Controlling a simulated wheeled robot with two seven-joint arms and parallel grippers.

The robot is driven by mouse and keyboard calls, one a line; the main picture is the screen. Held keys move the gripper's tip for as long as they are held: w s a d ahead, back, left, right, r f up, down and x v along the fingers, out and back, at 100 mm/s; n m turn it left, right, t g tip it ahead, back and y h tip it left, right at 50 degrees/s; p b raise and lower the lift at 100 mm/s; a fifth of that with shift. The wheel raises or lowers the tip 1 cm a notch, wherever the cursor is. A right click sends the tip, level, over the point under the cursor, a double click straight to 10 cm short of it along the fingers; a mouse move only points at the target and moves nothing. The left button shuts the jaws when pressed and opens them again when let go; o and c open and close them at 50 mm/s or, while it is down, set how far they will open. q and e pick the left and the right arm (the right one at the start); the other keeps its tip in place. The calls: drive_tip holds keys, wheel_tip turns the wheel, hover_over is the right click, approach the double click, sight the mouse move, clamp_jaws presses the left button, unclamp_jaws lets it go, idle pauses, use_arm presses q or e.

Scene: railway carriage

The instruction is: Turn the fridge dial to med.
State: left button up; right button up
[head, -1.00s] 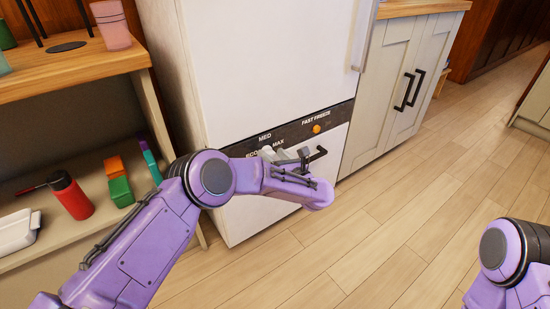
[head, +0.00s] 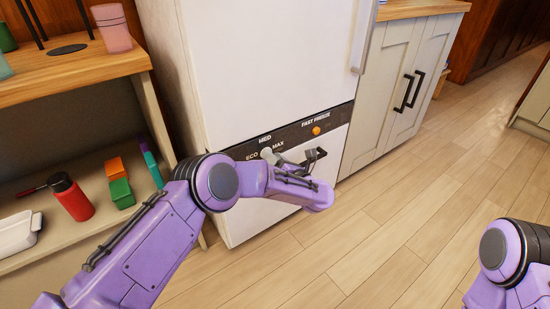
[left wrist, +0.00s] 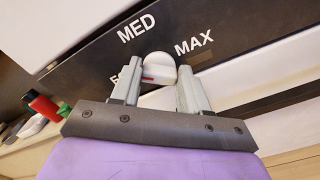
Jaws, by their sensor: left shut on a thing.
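The fridge dial (head: 266,153) is a pale knob on the dark control strip (head: 236,152), between the labels ECO and MAX and below MED. In the left wrist view the dial (left wrist: 160,68) shows a red mark on its lower left side, toward the partly hidden ECO label. My left gripper (left wrist: 158,88) is at the dial, its grey fingers on either side of the knob and shut on it. In the head view the left gripper (head: 280,160) is partly hidden by its own wrist. My right arm shows at the lower right; its gripper is out of view.
A shelf at left holds a red extinguisher-like bottle (head: 71,198), blocks (head: 121,193) and a white dish (head: 18,233). The wooden floor (head: 400,230) is clear.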

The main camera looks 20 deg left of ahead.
use_arm(q)
drive_tip(key=m, duration=0.5)
drive_tip(key=shift+d+f+m+p, duration=0.1)
drive_tip(key=shift+f+m+p, duration=0.1)
drive_tip(key=shift+m+p, duration=0.15)
drive_tip(key=shift+f+m+p, duration=0.2)
drive_tip(key=shift+m+p, duration=0.1)
drive_tip(key=shift+m, duration=1.85)
drive_tip(key=o, duration=1.1)
drive_tip(key=shift+c, duration=0.2)
drive_tip(key=shift+r, duration=0.1)
drive_tip(key=p+v, duration=0.2)
drive_tip(key=v, duration=0.8)
drive_tip(key=shift+s+d, duration=0.2)
drive_tip(key=shift+s, duration=0.05)
